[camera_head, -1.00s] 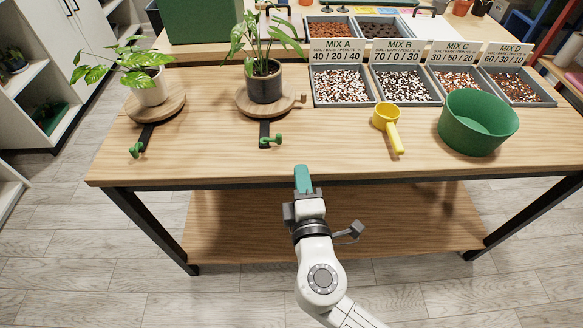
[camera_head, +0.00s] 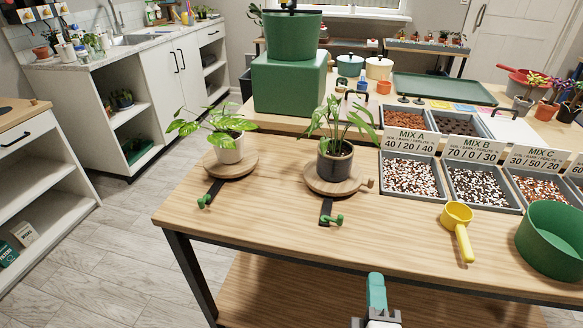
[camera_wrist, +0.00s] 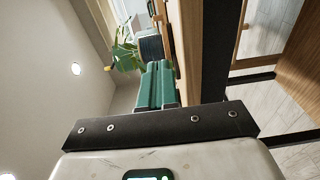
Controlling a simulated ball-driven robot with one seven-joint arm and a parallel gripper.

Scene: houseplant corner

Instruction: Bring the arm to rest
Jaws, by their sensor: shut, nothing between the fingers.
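My gripper (camera_head: 376,292) is at the bottom of the head view, in front of the near edge of the wooden table (camera_head: 290,238). Its green fingers are shut with nothing between them. In the wrist view the shut fingers (camera_wrist: 156,84) point along the table's edge, with a leafy plant (camera_wrist: 126,57) beyond their tips. Most of my arm is out of the head view.
Two potted plants stand on round wooden turntables, one in a white pot (camera_head: 229,149), one in a dark pot (camera_head: 334,163). A yellow scoop (camera_head: 459,228), a green tub (camera_head: 556,240) and mix trays (camera_head: 412,180) are on the right. Floor (camera_head: 120,240) is clear at left.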

